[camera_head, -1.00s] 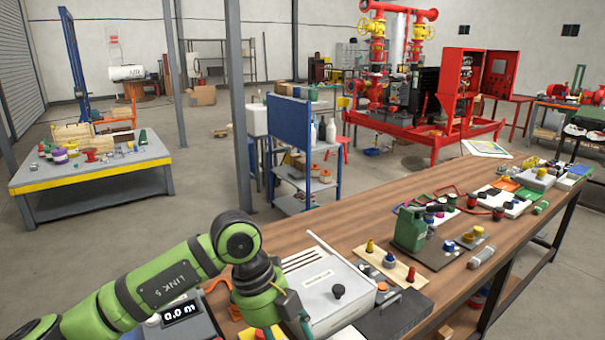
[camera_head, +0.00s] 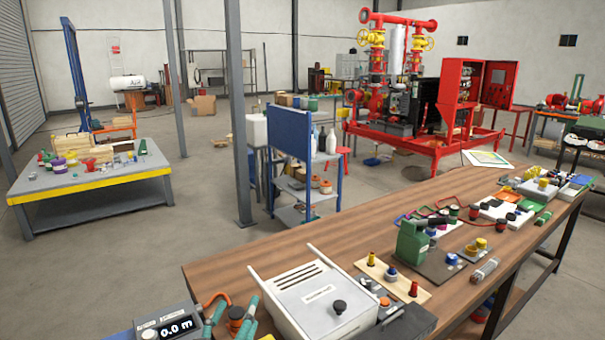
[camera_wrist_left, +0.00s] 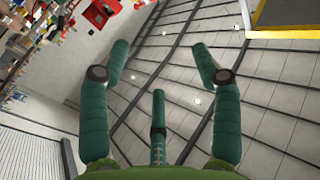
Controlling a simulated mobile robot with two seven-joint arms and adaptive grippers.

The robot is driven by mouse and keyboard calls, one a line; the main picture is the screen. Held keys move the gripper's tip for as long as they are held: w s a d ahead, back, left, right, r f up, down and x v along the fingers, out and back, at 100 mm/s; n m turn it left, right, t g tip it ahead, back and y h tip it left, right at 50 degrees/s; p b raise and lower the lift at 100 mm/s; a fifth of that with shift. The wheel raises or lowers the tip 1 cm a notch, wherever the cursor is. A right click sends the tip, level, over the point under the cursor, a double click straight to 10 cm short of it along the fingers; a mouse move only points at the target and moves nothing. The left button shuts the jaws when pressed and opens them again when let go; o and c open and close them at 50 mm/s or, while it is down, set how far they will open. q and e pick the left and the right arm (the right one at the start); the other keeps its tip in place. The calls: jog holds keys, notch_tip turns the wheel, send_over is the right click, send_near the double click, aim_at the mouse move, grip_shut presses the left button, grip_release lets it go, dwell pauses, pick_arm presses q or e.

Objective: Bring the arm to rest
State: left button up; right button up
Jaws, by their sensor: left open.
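My left gripper (camera_head: 232,314) shows at the bottom edge of the head view, with only its teal fingers in the picture. In the left wrist view the same gripper (camera_wrist_left: 160,52) has its teal fingers spread apart, with nothing between them. That view is tilted and shows a tiled or panelled ceiling and a wall beyond the fingers. The rest of the left arm is out of the head view. My right gripper is in neither view.
A wooden workbench (camera_head: 230,262) runs to the back right. A grey display unit (camera_head: 170,328) sits at the bottom.

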pick_arm(q)
jog(key=s+a+f+n+g+y, duration=0.1)
jog(key=s+a+f+g+y, duration=0.15)
jog(key=s+f+g, duration=0.4)
jog(key=s+a+f+n+g+y, duration=0.1)
jog(key=s+a+f, duration=0.25)
jog(key=f, duration=0.55)
jog(key=s+a+f+g, duration=0.1)
jog(key=s+f+g, duration=0.35)
jog(key=s, duration=0.35)
jog(key=s+a+f+g, duration=0.25)
jog(key=s+f, duration=0.25)
jog(key=s, duration=0.3)
notch_tip(320, 180, down, 28)
jog(key=s+f+g+b, duration=0.1)
jog(key=s+g+b, duration=0.1)
jog(key=b, duration=0.4)
jog(key=s+a+f+m+g+b, duration=0.1)
jog(key=s+f+b, duration=0.3)
jog(key=s+f, duration=1.1)
notch_tip(320, 180, down, 3)
jog(key=shift+s+a, duration=0.2)
jog(key=shift+a, duration=0.25)
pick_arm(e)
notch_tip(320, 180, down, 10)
pick_arm(q)
jog(key=shift+h, duration=0.25)
